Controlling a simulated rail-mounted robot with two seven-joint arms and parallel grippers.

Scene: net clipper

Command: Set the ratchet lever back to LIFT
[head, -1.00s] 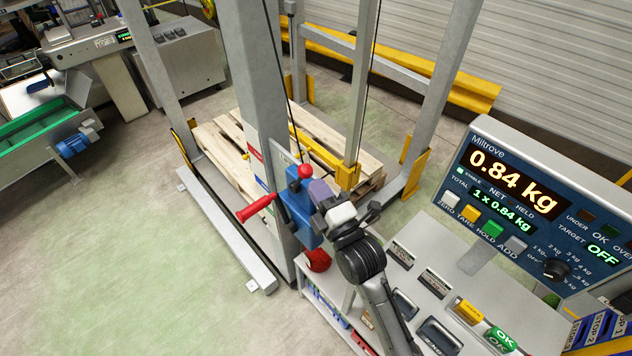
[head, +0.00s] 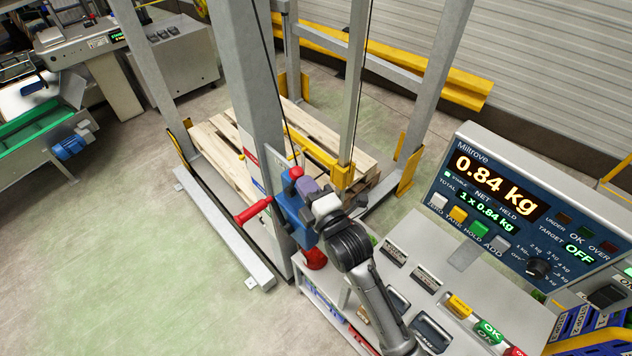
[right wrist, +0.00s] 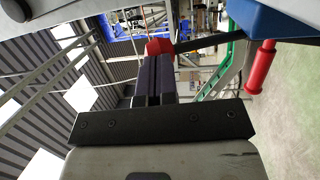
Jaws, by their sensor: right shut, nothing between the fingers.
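The ratchet lever shows by its red knob (head: 296,172), just above the blue winch housing (head: 297,216) on the grey post. In the right wrist view the red knob (right wrist: 159,47) sits right at my fingertips, with the lever's dark arm (right wrist: 196,43) running towards the blue housing (right wrist: 262,18). My right gripper (head: 308,187) is shut and empty, its dark fingers (right wrist: 154,62) close against the knob; contact is hard to judge. The LIFT marking is not readable. My left gripper is not in view.
A red crank handle (head: 253,211) sticks out left of the winch. A wooden pallet (head: 215,145) lies behind the post. The scale display (head: 530,205), reading 0.84 kg, and its bench stand to the right. The floor at left is clear.

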